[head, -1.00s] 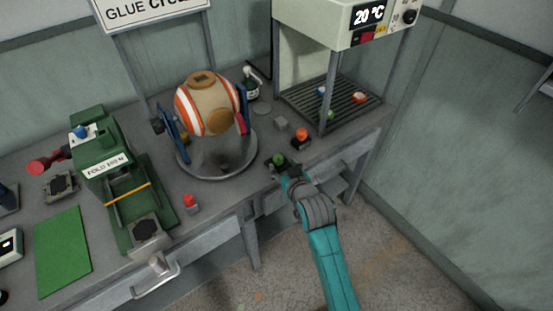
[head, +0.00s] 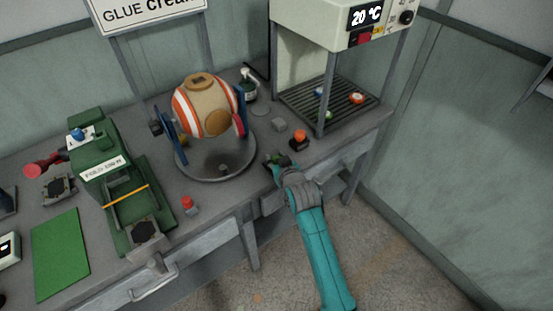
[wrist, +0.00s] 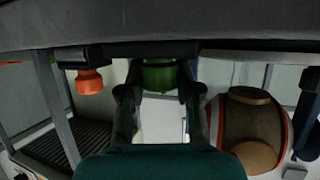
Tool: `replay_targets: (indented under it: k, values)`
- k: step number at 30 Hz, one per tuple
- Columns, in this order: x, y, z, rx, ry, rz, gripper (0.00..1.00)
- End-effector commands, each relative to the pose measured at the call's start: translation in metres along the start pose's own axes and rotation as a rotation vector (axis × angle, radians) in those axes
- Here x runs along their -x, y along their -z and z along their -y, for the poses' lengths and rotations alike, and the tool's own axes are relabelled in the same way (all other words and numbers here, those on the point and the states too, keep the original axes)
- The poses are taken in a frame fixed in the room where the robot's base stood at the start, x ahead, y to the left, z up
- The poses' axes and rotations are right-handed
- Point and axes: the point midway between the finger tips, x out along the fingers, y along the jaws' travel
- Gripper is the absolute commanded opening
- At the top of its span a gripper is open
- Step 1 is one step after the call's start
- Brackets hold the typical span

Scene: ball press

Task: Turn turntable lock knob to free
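A green knob (wrist: 158,76) sits between my fingertips in the wrist view; I take it as the turntable lock knob, though no label is readable. In the head view it is mostly covered by my gripper (head: 279,163) at the bench's front edge. My gripper also shows in the wrist view (wrist: 158,98), its two fingers apart on either side of the knob. Firm contact is not clear. The grey turntable disc (head: 215,175) lies behind and left of my gripper, carrying the striped ball (head: 203,106) in a blue stand.
An orange knob (head: 300,137) stands just right of my gripper and shows in the wrist view (wrist: 90,81). A red button (head: 188,203) is to the left, beside the green press (head: 112,180). The oven (head: 325,60) with a slatted rack stands at the back right.

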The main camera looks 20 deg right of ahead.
Motion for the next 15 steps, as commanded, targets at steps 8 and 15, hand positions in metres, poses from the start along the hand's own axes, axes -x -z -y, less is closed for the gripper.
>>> replay_targets:
  k: [8,15]
  values:
    - [0.0,0.0001,-0.0004,0.002,0.004,0.0,0.0]
    - [0.0,0.0004,-0.0014,0.024,0.062,-0.001,0.0]
